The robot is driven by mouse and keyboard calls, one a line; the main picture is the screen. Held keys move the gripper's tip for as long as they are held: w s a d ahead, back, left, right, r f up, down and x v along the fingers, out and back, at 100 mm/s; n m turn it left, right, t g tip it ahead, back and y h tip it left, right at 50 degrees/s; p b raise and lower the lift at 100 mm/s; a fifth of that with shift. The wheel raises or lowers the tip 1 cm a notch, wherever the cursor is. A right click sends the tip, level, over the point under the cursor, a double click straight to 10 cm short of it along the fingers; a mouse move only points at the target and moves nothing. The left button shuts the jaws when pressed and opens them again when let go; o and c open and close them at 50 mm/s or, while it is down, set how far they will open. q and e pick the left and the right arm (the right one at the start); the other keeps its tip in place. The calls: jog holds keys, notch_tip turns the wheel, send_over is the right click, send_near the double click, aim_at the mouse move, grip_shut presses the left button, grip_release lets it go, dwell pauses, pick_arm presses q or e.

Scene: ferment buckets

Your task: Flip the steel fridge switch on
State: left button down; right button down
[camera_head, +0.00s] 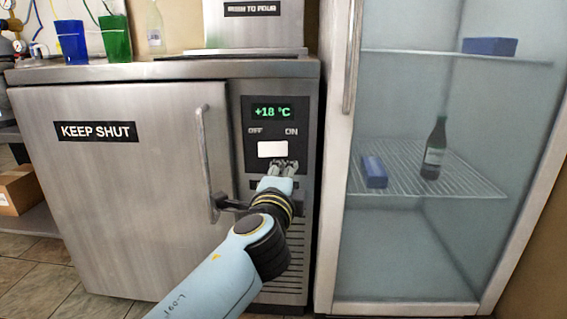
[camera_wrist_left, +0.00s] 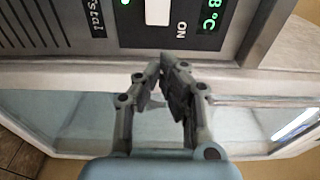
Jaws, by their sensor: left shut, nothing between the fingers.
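The steel fridge (camera_head: 110,210) stands at the left with its door shut. Its dark control panel (camera_head: 248,142) shows "+18 °C" in green above the labels OFF and ON. The white switch (camera_head: 272,149) sits below the labels; which way it is set I cannot tell. It also shows at the top of the left wrist view (camera_wrist_left: 158,11), with ON beside it. My left gripper (camera_head: 284,165) is just below the switch, hiding part of the panel. Its fingertips (camera_wrist_left: 163,66) are shut and empty, apparently apart from the switch. My right gripper is not in view.
The fridge's vertical door handle (camera_head: 206,160) stands out left of my arm. A glass-door fridge (camera_head: 335,200) with a bottle (camera_head: 435,148) and blue boxes stands at the right. Blue (camera_head: 72,42) and green (camera_head: 115,38) cups stand on the worktop.

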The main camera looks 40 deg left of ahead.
pick_arm(q)
jog(key=shift+d+v, duration=0.3)
jog(key=shift+v, duration=1.25)
jog(key=shift+w, duration=0.2)
